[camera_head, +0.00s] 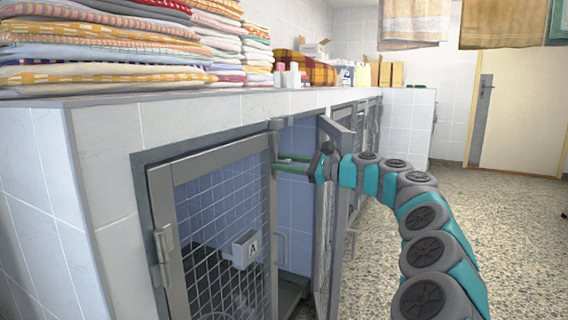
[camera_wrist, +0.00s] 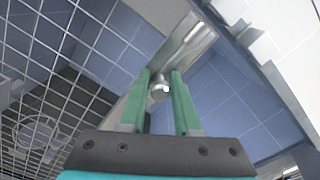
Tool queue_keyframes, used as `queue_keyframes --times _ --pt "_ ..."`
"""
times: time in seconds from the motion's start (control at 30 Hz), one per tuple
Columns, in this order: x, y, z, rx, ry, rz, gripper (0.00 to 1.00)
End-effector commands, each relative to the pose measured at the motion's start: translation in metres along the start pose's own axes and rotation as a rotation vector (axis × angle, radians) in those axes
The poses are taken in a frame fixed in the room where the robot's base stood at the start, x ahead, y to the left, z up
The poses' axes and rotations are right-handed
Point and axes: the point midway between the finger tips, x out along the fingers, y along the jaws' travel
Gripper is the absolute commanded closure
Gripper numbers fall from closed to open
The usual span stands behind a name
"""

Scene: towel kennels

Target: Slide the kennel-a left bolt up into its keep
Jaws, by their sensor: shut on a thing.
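The mesh door leaf labelled A (camera_head: 244,249) stands at the left in the head view. The bolt is at its upper right edge, just below a metal bracket at the counter edge (camera_head: 276,125). In the wrist view, the bolt's round knob (camera_wrist: 159,91) sits between the green fingers of my gripper (camera_wrist: 160,76). My gripper (camera_head: 279,161) is shut on that knob, reaching in from the right. The bolt's metal bar (camera_wrist: 182,42) runs diagonally beyond the fingers. Whether the bolt's tip is inside the keep cannot be told.
Another mesh door (camera_head: 323,215) stands swung outward right of leaf A, with blue tiled interior (camera_head: 297,215) showing between them. Stacked towels (camera_head: 100,50) lie on the tiled counter above. Speckled floor (camera_head: 510,225) is open at the right.

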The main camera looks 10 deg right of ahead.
Motion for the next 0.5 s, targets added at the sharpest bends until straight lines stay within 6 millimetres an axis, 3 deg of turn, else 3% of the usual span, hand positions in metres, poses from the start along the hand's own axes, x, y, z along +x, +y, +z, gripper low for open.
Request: queue_keyframes --times 0.5 --pt "-0.001 -0.022 0.032 -0.003 0.001 -0.003 1.0"
